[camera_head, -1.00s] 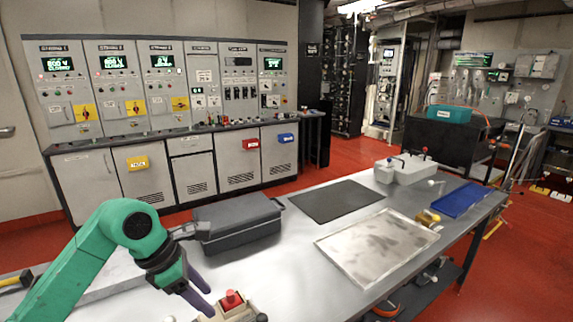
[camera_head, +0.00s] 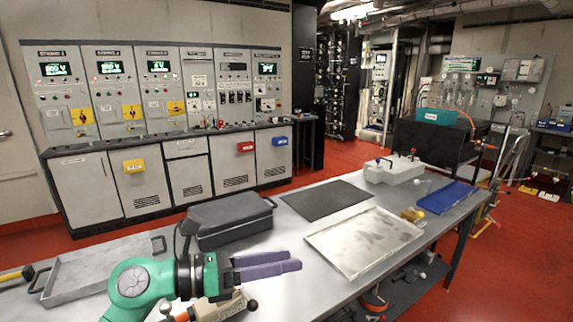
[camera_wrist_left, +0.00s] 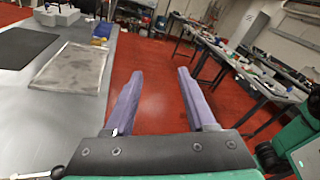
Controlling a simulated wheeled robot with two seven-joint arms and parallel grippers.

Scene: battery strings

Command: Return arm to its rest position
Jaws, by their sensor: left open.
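My left gripper (camera_head: 298,264) comes in on a green arm (camera_head: 132,283) from the lower left in the head view. It is raised above the near part of the metal table and its fingers point right. In the left wrist view its two purple fingers (camera_wrist_left: 160,88) are spread apart with only red floor showing between them. A beige device (camera_head: 226,306) with a dark knob is on the table just below the gripper, partly hidden by it. My right gripper is in neither view.
A grey case (camera_head: 232,220) stands behind the gripper, with a grey tray (camera_head: 95,272) to the left. A black mat (camera_head: 326,200), a worn metal plate (camera_head: 365,243), a white box (camera_head: 393,172) and a blue tray (camera_head: 446,197) are on the table. Cabinets (camera_head: 160,95) line the wall.

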